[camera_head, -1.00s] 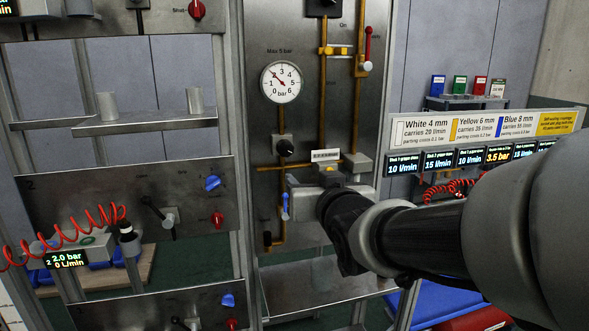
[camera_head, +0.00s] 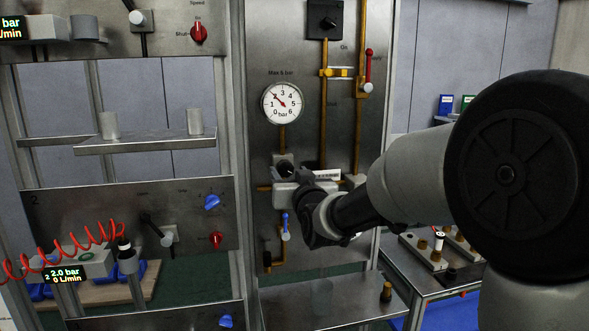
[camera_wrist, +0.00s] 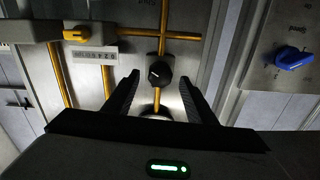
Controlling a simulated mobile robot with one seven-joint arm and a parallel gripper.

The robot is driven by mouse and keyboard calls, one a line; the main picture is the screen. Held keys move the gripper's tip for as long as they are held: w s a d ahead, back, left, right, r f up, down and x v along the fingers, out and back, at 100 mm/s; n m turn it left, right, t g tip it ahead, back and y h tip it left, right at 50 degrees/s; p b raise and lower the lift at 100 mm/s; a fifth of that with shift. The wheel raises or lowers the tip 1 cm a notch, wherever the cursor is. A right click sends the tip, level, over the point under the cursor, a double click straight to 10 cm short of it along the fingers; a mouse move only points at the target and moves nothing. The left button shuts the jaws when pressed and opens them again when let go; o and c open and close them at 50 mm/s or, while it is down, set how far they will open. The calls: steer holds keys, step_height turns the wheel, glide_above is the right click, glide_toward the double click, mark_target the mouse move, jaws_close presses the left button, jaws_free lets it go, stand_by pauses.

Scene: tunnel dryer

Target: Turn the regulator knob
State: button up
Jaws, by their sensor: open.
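The regulator knob (camera_head: 285,168) is small, round and black, on the steel panel below the round pressure gauge (camera_head: 282,103). The gauge needle points near 2. In the wrist view the knob (camera_wrist: 159,73) shows a white mark and sits between the tips of my two dark fingers. My gripper (camera_wrist: 159,78) is open, one finger on each side of the knob, with gaps showing. I cannot tell how deep the fingertips reach. In the head view my gripper (camera_head: 302,178) is at the knob's lower right and partly covers it.
Yellow-brown pipes (camera_head: 323,120) run along the panel. A grey block with a label plate (camera_head: 328,174) sits right beside the knob. A blue lever (camera_head: 285,226) is below, and a red-handled valve (camera_head: 369,68) is upper right. A blue knob (camera_wrist: 294,58) is farther off in the wrist view.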

mark_target(287, 171)
steer(key=shift+x, duration=1.55)
steer(key=shift+c, duration=0.2)
steer(key=c, duration=1)
steer(key=shift+f+b, duration=0.15)
steer(key=shift+b, duration=0.3)
